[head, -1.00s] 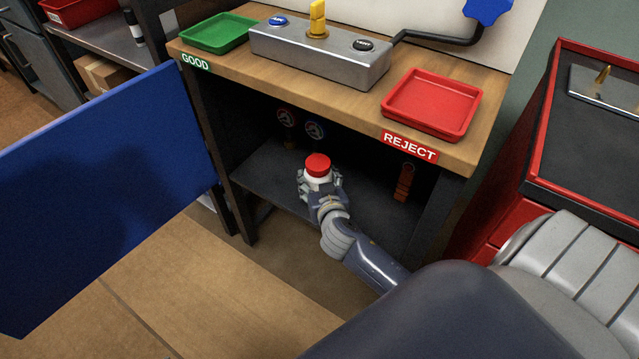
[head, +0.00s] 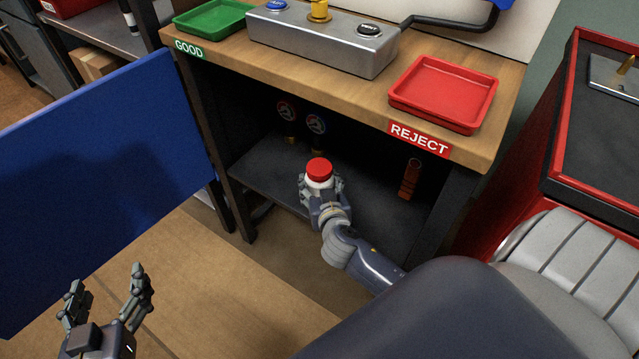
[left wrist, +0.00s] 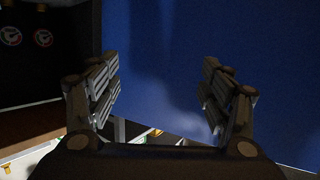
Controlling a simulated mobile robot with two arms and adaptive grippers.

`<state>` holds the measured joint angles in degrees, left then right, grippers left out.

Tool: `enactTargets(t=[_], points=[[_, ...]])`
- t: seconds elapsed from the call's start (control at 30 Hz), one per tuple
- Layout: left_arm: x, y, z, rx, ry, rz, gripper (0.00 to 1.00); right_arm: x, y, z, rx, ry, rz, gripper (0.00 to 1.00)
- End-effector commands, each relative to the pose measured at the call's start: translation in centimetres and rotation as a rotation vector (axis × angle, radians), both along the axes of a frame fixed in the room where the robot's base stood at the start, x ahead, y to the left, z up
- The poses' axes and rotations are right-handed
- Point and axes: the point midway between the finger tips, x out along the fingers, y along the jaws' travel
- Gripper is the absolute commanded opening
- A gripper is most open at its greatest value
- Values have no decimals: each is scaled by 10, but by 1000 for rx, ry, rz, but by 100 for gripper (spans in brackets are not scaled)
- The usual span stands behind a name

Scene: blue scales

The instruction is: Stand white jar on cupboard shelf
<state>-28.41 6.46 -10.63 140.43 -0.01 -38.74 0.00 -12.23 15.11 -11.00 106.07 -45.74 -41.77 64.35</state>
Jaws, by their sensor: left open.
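The white jar (head: 319,183) with a red lid (head: 319,169) is upright at the front part of the dark cupboard shelf (head: 265,175). My right gripper (head: 322,190) has its fingers around the jar's sides and appears closed on it. The fingers hide much of the jar's body, and I cannot tell whether its base touches the shelf. My left gripper (head: 107,281) is open and empty at the lower left, in front of the blue door (head: 90,170). Its spread fingers also show in the left wrist view (left wrist: 160,90).
Two round gauges (head: 316,124) stand at the back of the shelf. A dark red object (head: 410,180) is at the shelf's right side. The workbench top (head: 350,95) overhangs the shelf. The blue door stands open at left. A red cabinet (head: 555,170) is at right.

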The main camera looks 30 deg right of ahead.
Motion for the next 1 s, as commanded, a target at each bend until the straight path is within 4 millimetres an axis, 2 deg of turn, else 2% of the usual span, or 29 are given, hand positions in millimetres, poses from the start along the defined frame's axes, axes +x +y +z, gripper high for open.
enactTargets(t=[0.03, 0.1, 0.43, 0.57, 0.8, 1.0], points=[[0, 0, 0, 0, 0, 0, 72, 0, 0, 0, 0, 1, 0, 63], [0, 0, 0, 0, 1, 0, 72, 0, 0, 0, 0, 1, 0, 77], [0, 0, 0, 1, 1, 1, 72, 0, 0, 0, 0, 0, 0, 77], [-2, 1, -3, 5, 22, 1, 72, -7, 3, 2, 1, 2, 1, 77], [-23, 11, -37, 49, 212, 14, 72, -47, 20, 18, 6, 2, 1, 77], [-40, 19, -56, 77, 333, 23, 72, -81, 33, 32, 3, 2, -3, 77]])
